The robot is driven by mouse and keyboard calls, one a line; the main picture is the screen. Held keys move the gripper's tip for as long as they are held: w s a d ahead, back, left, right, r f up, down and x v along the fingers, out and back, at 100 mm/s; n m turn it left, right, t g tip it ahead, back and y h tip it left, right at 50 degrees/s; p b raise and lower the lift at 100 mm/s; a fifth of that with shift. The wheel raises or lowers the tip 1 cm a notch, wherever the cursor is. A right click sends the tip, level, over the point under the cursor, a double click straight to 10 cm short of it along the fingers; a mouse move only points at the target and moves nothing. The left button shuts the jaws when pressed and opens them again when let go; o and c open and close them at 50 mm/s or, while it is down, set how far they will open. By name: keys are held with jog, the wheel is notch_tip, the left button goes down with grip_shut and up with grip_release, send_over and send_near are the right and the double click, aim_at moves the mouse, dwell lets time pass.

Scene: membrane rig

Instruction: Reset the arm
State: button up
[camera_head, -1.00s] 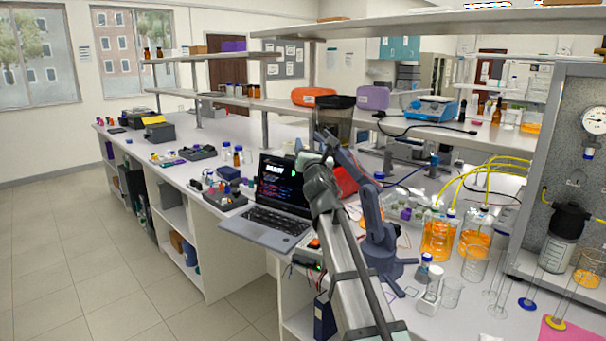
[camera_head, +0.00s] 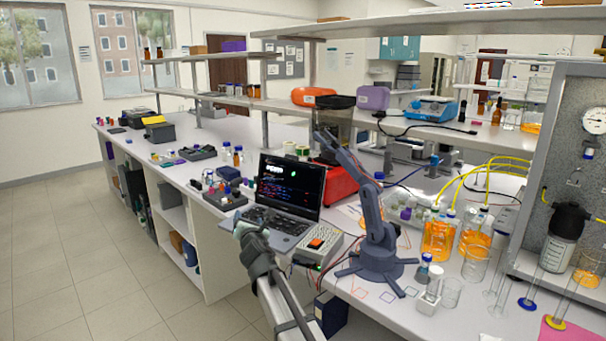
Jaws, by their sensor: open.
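A small blue-grey desktop arm (camera_head: 372,225) stands on the bench right of the laptop, on a splayed base. Its upper link leans up and left. A light control box (camera_head: 314,249) with an orange button or switch (camera_head: 317,243) and a small green light sits left of its base. The open laptop (camera_head: 289,187) shows white and coloured text on a dark screen. My gripper (camera_head: 239,222) is at the laptop's front left corner, near the bench edge, left of and apart from the control box. It is open, with nothing visible in it.
Orange-filled glass vessels (camera_head: 438,235) with yellow tubes and small glassware stand to the right. A red case (camera_head: 341,184) is behind the laptop. A dark tray of small parts (camera_head: 225,198) lies left of it. The floor at the left is clear.

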jog(key=s+d+f+m+g+h, duration=0.1)
jog(key=d+f+m, duration=0.25)
jog(key=f, duration=0.35)
jog(key=d+f+m+g+h, duration=0.1)
jog(key=d+f+m+h, duration=0.1)
jog(key=d+f, duration=0.35)
jog(key=s+d+f+m+g+h, duration=0.1)
jog(key=s+d+f+m+g, duration=0.4)
jog(key=f, duration=0.6)
jog(key=s+d+f+m+g+h, duration=0.1)
jog(key=s+d+f+m+h, duration=0.15)
jog(key=s+d+f, duration=0.7)
jog(key=s+d+f+m+g, duration=0.3)
jog(key=f+m, duration=0.2)
jog(key=f, duration=0.9)
jog(key=s+d+f+m+g, duration=0.35)
jog(key=s+f, duration=0.25)
jog(key=s, duration=0.5)
jog(key=s+d+f+m+g, duration=0.35)
jog(key=s+f, duration=0.25)
jog(key=s, duration=0.4)
jog(key=s+f+m+g+y, duration=0.2)
jog(key=s+m+g, duration=0.3)
jog(key=s, duration=1.7)
jog(key=f+m, duration=0.1)
jog(key=m, duration=0.2)
jog(key=shift+d+f+m+g, duration=0.2)
jog(key=shift+d+m+g, duration=0.1)
jog(key=shift+m, duration=0.1)
